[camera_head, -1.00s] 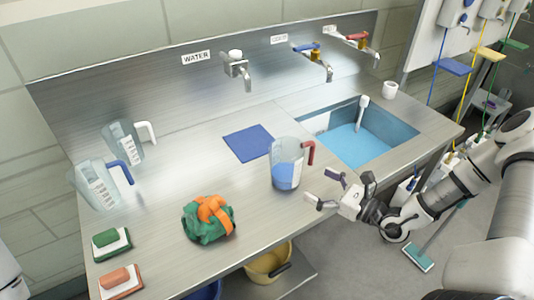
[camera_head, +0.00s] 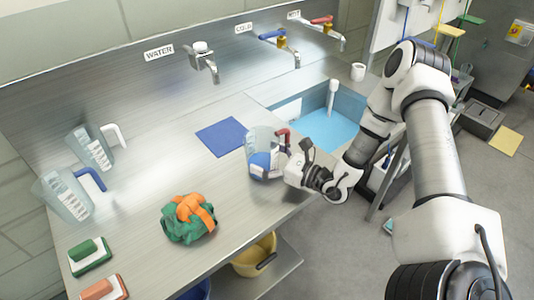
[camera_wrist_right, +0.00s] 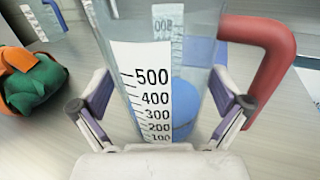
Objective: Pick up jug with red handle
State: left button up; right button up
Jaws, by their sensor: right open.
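The jug with the red handle (camera_head: 264,145) stands upright on the steel counter, with blue liquid low inside it. In the right wrist view the clear jug (camera_wrist_right: 155,75) fills the middle, with its measuring scale facing me and its red handle (camera_wrist_right: 268,55) on the right. My right gripper (camera_head: 278,160) is at the jug. Its open fingers stand on either side of the jug body in the right wrist view (camera_wrist_right: 160,115); the handle lies outside the right finger. I cannot tell whether the fingers touch the jug. My left gripper is not in view.
A blue mat (camera_head: 221,137) lies behind the jug, and the sink (camera_head: 325,130) is to the right. A green and orange cloth (camera_head: 188,219) lies to the left. Two other jugs, one with a blue handle (camera_head: 91,179) and one with a white handle (camera_head: 113,136), stand further left.

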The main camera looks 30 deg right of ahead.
jog(key=c, duration=1.2)
jog(key=shift+o, duration=0.2)
jog(key=shift+r, duration=0.15)
